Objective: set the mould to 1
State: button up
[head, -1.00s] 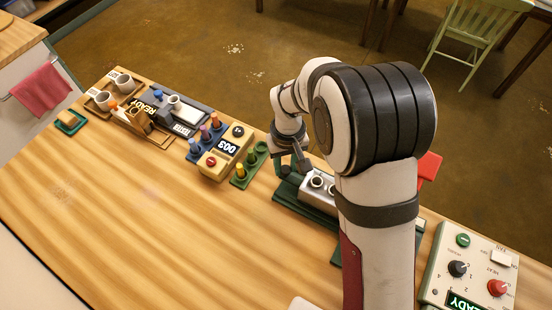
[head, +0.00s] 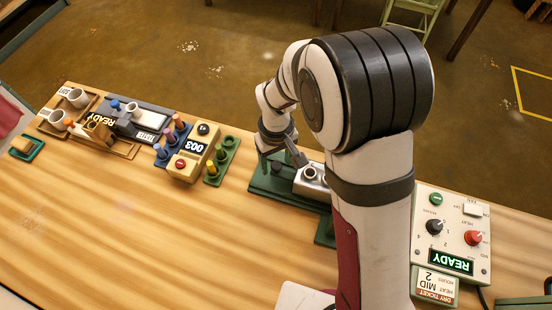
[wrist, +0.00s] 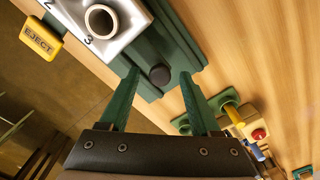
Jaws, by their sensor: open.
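The mould is a silver block (head: 311,183) with round wells on a green base (head: 272,186), partly hidden by my arm in the head view. In the wrist view the block (wrist: 122,38) shows the marks 2 and 3 beside its wells. A round black knob (wrist: 160,75) stands on the green base (wrist: 177,45) past the end of the block marked 3. My gripper (wrist: 158,84) is open and empty, its green fingertips to either side of the knob in the picture. Contact cannot be told. In the head view my gripper (head: 280,160) is over the base's left end.
A yellow EJECT tab (wrist: 42,38) sits beside the mould. A yellow box reading 003 (head: 193,153) and a green peg holder (head: 222,160) stand to the left. A control box reading READY (head: 451,235) is at the right. The front left of the table is clear.

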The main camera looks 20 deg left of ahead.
jog(key=shift+r, duration=0.1)
notch_tip(320, 180, up, 16)
jog(key=shift+f, duration=0.2)
jog(key=s+d+r+m, duration=0.3)
jog(key=s+d+m, duration=0.15)
jog(key=d, duration=0.55)
jog(key=s+d+f+m+y, duration=0.1)
jog(key=s+d+m, duration=0.3)
jog(key=s+m, duration=0.1)
jog(key=s+d+f+m, duration=0.2)
jog(key=s+d+m, duration=0.2)
jog(key=s, duration=0.4)
jog(key=shift+d+m+y, duration=0.15)
jog(key=shift+m+y, duration=0.25)
jog(key=shift+m, duration=0.15)
